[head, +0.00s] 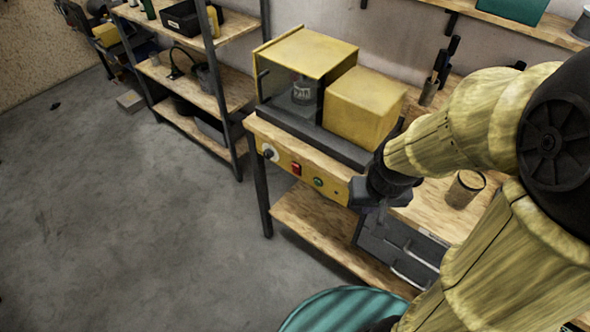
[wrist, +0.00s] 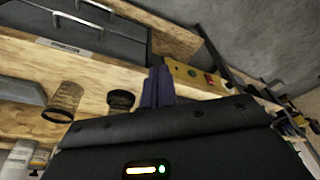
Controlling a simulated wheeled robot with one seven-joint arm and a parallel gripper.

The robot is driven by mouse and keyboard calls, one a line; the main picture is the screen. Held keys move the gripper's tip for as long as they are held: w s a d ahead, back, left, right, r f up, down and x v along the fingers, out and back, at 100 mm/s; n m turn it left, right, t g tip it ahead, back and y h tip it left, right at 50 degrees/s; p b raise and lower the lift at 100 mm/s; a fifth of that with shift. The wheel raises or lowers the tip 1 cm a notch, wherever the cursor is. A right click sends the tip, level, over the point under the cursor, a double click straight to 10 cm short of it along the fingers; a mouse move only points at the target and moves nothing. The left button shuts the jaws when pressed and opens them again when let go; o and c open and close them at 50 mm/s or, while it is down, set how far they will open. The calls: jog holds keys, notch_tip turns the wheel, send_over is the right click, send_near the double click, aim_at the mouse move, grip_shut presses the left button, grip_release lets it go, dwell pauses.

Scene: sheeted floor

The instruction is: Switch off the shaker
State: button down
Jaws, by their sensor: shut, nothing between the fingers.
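The shaker (head: 365,105) is a yellow and dark machine on a wooden bench, with a labelled can (head: 302,92) in its open-fronted bay. Its yellow front panel (head: 280,163) carries a dark dial on a pale plate (head: 268,152), a red switch (head: 296,169) and a green button (head: 318,182). The wrist view also shows the panel with the red switch (wrist: 210,79) and green button (wrist: 191,73). My gripper (head: 381,214) is shut and empty, in front of the panel's right end and apart from the red switch. Its fingers (wrist: 158,68) show together in the wrist view.
A dark drawer unit (head: 395,250) stands below the bench, right of the panel. A cup-like container (head: 465,189) stands on the bench to the right. A teal round object (head: 345,312) is at the bottom. Shelving (head: 205,80) stands left; the grey floor in front is open.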

jog(key=w+a+f+n+h+b, duration=0.2)
jog(key=w+a+f+n+h, duration=0.25)
jog(key=w+a+f, duration=0.85)
jog(key=w+a+f+n+t, duration=0.1)
jog(key=w+a+n+t, duration=0.1)
jog(key=a, duration=0.4)
jog(key=w+a+f+n+t+h, duration=0.1)
jog(key=w+a+n+t, duration=0.2)
jog(key=a, duration=0.3)
jog(key=shift+a+f+n, duration=0.15)
jog(key=shift+f+n, duration=0.15)
jog(key=shift+n, duration=0.15)
jog(key=shift+h, duration=0.25)
